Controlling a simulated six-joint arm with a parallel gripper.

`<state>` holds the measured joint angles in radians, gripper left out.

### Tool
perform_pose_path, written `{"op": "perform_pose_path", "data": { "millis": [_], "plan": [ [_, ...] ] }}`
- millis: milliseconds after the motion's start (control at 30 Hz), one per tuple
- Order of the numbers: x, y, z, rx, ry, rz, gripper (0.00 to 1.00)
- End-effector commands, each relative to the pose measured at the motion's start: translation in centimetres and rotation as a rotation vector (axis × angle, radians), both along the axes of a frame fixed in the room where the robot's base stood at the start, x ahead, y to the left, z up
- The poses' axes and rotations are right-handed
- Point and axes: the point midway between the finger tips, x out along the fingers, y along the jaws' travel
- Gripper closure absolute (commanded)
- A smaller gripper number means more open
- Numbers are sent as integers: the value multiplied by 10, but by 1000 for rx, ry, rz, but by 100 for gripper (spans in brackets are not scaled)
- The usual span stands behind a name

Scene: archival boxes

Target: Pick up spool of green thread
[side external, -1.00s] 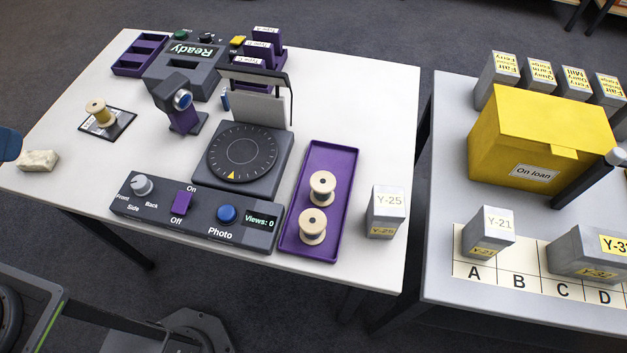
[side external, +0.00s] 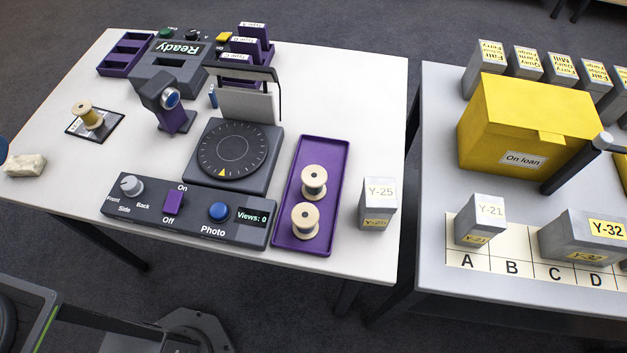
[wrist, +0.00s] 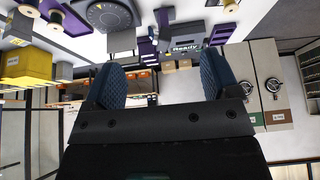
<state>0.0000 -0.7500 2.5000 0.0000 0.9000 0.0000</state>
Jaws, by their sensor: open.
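No thread looks clearly green. My gripper (wrist: 162,72) is open, with nothing between its two blue fingers in the wrist view. In the side view only a blue piece shows at the left edge, apart from every spool. A spool (wrist: 230,5) also shows at the wrist view's top edge.
A pale block (side external: 25,165) lies near the table's left edge. A turntable (side external: 232,150), a camera on a stand (side external: 168,104) and a control panel (side external: 190,206) fill the middle. A grey box Y-25 (side external: 378,203) stands right of the tray. A yellow box (side external: 530,120) is on the other table.

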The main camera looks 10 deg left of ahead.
Motion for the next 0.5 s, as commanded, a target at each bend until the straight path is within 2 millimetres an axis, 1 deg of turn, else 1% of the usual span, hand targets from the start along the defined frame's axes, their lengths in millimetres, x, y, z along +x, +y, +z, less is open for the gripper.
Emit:
{"op": "perform_pose_path", "data": {
  "millis": [133,233,267,367,400,467,500],
  "plan": [
    [4,-2,3,2,4,-14,18],
    [18,-9,9,9,23,-61,18],
    [24,-13,12,12,31,-84,18],
    [53,-30,21,28,65,-180,18],
    [66,-40,24,36,79,-222,18],
    [85,-55,26,47,98,-288,18],
    [98,-65,26,55,110,-331,18]
  ]
}}
